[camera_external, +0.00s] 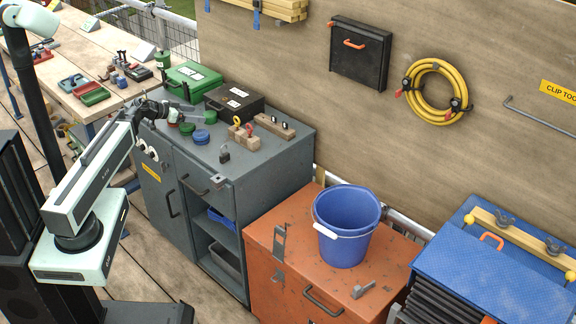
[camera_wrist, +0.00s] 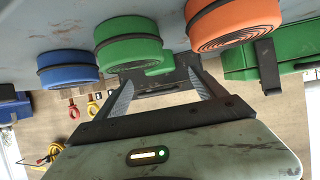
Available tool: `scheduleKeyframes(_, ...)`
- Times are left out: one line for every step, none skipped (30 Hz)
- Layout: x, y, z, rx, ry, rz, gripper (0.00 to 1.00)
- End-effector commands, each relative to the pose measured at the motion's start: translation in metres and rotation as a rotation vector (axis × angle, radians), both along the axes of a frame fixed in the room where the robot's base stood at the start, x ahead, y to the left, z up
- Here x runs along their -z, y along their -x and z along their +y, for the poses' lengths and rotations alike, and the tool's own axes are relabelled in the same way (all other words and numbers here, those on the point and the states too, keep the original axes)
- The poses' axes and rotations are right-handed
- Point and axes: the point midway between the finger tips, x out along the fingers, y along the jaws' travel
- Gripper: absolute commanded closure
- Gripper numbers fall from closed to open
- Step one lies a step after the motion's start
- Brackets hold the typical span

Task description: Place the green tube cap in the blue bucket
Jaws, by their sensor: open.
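Green round caps stand on the grey cabinet top. A green tube cap (camera_external: 187,128) shows beside a blue cap in the external view. In the wrist view, which looks upside down, the green cap (camera_wrist: 130,54) with a dark band lies between a blue cap (camera_wrist: 68,70) and an orange cap (camera_wrist: 232,22). A smaller green piece (camera_wrist: 159,68) shows behind it, between my fingers. My gripper (camera_wrist: 162,76) is open and empty, close to the caps. It also shows over the cabinet's left part in the external view (camera_external: 184,112). The blue bucket (camera_external: 345,238) stands upright on the orange cabinet.
The grey cabinet (camera_external: 270,160) also holds a green case (camera_external: 193,80), a black case (camera_external: 235,100), wooden blocks with eye hooks (camera_external: 244,137) and a padlock (camera_external: 224,154). A metal bracket (camera_external: 362,289) lies by the bucket. A wooden wall stands behind.

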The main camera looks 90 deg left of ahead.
Motion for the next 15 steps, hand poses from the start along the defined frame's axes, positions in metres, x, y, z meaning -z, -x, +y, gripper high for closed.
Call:
scheduleKeyframes(0.006, -0.006, 0.005, 0.001, 0.0, 0.0, 0.2)
scheduleKeyframes(0.007, -0.007, 0.006, 0.001, 0.0, 0.0, 0.2)
scheduleKeyframes(0.007, -0.009, 0.006, 0.001, 0.0, 0.0, 0.2)
scheduleKeyframes(0.006, -0.009, 0.006, 0.001, 0.0, 0.0, 0.2)
scheduleKeyframes(0.006, -0.009, 0.006, 0.001, 0.0, 0.0, 0.2)
scheduleKeyframes(0.007, -0.011, 0.007, 0.001, 0.0, 0.0, 0.2)
scheduleKeyframes(0.009, -0.013, 0.008, 0.002, 0.0, 0.0, 0.2)
scheduleKeyframes(0.011, -0.016, 0.01, 0.002, 0.0, 0.0, 0.2)
scheduleKeyframes(0.014, -0.02, 0.014, 0.002, 0.0, 0.0, 0.2)
scheduleKeyframes(0.016, -0.024, 0.017, 0.002, 0.0, 0.0, 0.2)
scheduleKeyframes(0.019, -0.028, 0.02, 0.001, 0.0, 0.0, 0.2)
scheduleKeyframes(0.023, -0.034, 0.024, 0.003, -0.001, 0.001, 0.2)
scheduleKeyframes(0.025, -0.038, 0.026, 0.004, 0.0, 0.0, 0.2)
scheduleKeyframes(0.027, -0.042, 0.029, 0.004, 0.0, 0.0, 0.2)
scheduleKeyframes(0.029, -0.045, 0.031, 0.002, 0.0, 0.0, 0.2)
